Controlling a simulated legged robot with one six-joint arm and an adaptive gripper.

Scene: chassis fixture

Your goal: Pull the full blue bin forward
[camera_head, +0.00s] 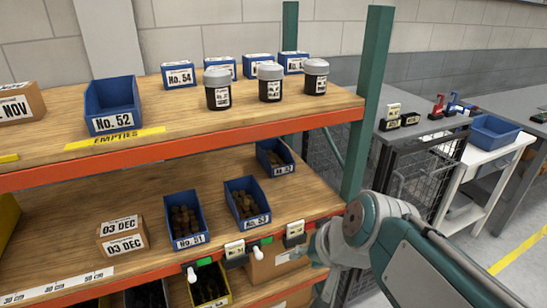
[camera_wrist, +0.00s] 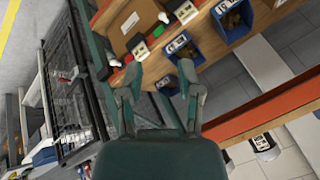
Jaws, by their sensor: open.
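In the head view, a blue bin (camera_head: 185,222) labelled No. 51 and another blue bin (camera_head: 245,203) to its right stand on the middle shelf, both holding brown pieces. A third blue bin (camera_head: 275,158) stands farther back; its contents are hard to make out. An open-looking empty blue bin (camera_head: 112,98), No. 52, stands on the upper shelf by the yellow EMPTIES strip. My gripper (camera_wrist: 159,80) is open, its two fingers apart with nothing between them. In the wrist view, blue bins (camera_wrist: 236,20) show beyond the fingers. In the head view it is at the rack's right end, partly hidden by my arm.
The green rack post (camera_head: 367,100) and orange upper beam (camera_head: 200,149) bound the shelf opening. Grey-lidded jars (camera_head: 270,83) stand on the upper shelf. Cardboard boxes (camera_head: 123,237) and tag holders (camera_head: 236,252) sit along the middle shelf. A wire cage (camera_head: 425,180) stands right.

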